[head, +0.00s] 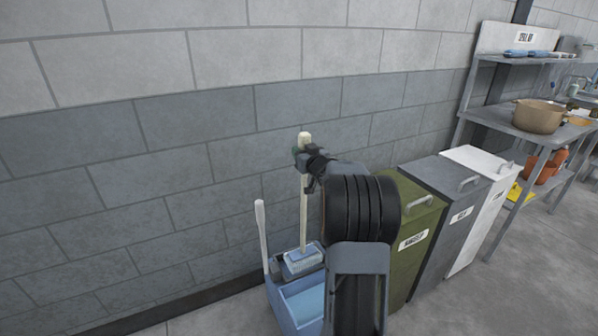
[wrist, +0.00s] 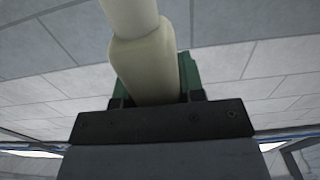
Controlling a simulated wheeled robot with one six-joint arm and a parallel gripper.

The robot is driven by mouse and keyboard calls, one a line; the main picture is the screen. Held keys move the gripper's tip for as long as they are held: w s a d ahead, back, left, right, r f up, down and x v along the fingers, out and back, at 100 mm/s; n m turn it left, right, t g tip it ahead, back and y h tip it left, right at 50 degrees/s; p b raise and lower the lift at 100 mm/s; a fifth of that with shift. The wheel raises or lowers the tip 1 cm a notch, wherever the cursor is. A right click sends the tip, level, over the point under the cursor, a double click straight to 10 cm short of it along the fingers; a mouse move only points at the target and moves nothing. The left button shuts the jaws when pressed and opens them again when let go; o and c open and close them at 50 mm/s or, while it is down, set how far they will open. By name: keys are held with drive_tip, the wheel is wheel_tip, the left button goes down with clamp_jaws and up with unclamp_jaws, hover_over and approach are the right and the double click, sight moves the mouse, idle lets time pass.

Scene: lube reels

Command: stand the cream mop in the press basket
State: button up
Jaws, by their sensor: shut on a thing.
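My gripper (head: 308,158) is shut on the upper end of the cream mop's handle (head: 304,210), which stands close to upright. The wrist view also shows the thick cream grip of the mop (wrist: 146,65) between the green jaw pads. The handle runs down to the press basket (head: 302,262), a light blue basket on the blue mop bucket (head: 300,305). The mop's head is not seen clearly; the lower end of the handle meets the basket in the picture, and I cannot tell whether it rests on the bottom. My arm hides the bucket's right side.
The press lever (head: 261,235) rises at the bucket's left. Green (head: 418,220), grey (head: 455,205) and white bins (head: 485,180) stand to the right. Beyond them is a metal shelf with a pot (head: 538,116). A block wall (head: 150,150) is close behind.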

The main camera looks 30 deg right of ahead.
drive_tip(key=w+d+f+b, duration=0.1)
drive_tip(key=w+f, duration=0.3)
drive_tip(key=f, duration=0.4)
drive_tip(key=shift+d+f, duration=0.15)
drive_tip(key=shift+d, duration=0.2)
drive_tip(key=shift+f+b, duration=0.1)
drive_tip(key=shift+b, duration=0.2)
drive_tip(key=shift+f, duration=0.15)
drive_tip(key=o, duration=1)
